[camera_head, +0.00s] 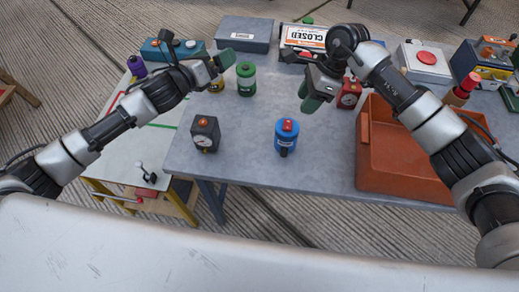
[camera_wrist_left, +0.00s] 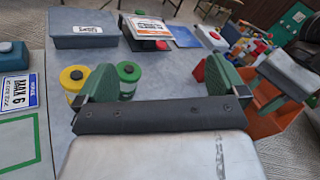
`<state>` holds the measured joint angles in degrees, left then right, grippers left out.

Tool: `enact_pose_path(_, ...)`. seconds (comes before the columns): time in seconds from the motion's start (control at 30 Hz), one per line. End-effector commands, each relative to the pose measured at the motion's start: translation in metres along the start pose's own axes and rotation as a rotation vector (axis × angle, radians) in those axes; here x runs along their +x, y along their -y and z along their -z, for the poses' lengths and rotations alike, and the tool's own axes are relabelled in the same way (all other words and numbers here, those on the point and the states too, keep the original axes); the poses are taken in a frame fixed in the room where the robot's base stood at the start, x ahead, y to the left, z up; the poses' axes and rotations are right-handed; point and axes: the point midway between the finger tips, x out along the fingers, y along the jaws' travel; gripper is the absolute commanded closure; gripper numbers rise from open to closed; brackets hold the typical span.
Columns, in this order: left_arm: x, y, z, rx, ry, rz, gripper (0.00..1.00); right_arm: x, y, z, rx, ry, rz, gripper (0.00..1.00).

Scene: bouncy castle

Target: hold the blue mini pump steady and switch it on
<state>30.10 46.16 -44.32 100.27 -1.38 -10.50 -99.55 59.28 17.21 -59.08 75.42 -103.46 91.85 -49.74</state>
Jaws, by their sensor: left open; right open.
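The blue mini pump (camera_head: 286,138) stands upright on the grey table, near its front edge, with a red button on top. Nothing holds it. My right gripper (camera_head: 312,88) is open above the table, behind and slightly right of the pump, apart from it. My left gripper (camera_head: 216,68) is up at the back left of the table, well away from the pump. In the left wrist view my left gripper (camera_wrist_left: 165,82) is open with green finger pads and nothing between them. The blue pump does not show there.
A black gauge box (camera_head: 205,134) stands left of the pump. An orange bin (camera_head: 405,165) stands to its right, with a red gauge box (camera_head: 349,94) behind. Green (camera_head: 246,79) and yellow (camera_head: 216,86) canisters are near my left gripper. The table around the pump is clear.

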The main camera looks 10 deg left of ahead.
Motion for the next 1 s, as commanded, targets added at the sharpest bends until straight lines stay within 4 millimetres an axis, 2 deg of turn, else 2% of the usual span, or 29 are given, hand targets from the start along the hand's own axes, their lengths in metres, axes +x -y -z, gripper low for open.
enact_pose_path(0.03, -0.001, 0.01, 0.032, 0.04, -0.046, -0.005, 0.0, 0.0, 0.0, 0.0, 0.0, 0.0, 0.0, 0.57)
enact_pose_path(0.2, -0.016, 0.043, 0.124, 0.213, -0.183, -0.017, 0.0, 0.0, 0.0, 0.0, 0.0, 0.0, 0.0, 0.57)
enact_pose_path(0.3, -0.028, 0.063, 0.167, 0.305, -0.244, -0.011, 0.0, 0.0, 0.0, 0.0, 0.0, 0.0, 0.0, 0.57)
enact_pose_path(0.4, -0.04, 0.081, 0.198, 0.38, -0.288, -0.002, 0.0, 0.0, 0.0, 0.0, 0.0, 0.0, 0.0, 0.57)
enact_pose_path(0.5, -0.05, 0.095, 0.218, 0.433, -0.313, 0.008, 0.0, 0.0, 0.0, 0.0, 0.0, 0.0, 0.0, 0.57)
enact_pose_path(0.67, -0.053, 0.104, 0.232, 0.471, -0.33, 0.014, 0.0, 0.0, 0.0, 0.0, 0.0, 0.0, 0.0, 0.57)
enact_pose_path(0.77, -0.044, 0.103, 0.235, 0.473, -0.331, 0.013, 0.0, 0.0, 0.0, 0.0, 0.0, 0.0, 0.0, 0.57)
enact_pose_path(1.0, -0.004, 0.101, 0.248, 0.471, -0.331, 0.013, 0.0, 0.0, 0.0, 0.0, 0.0, 0.0, 0.0, 0.57)
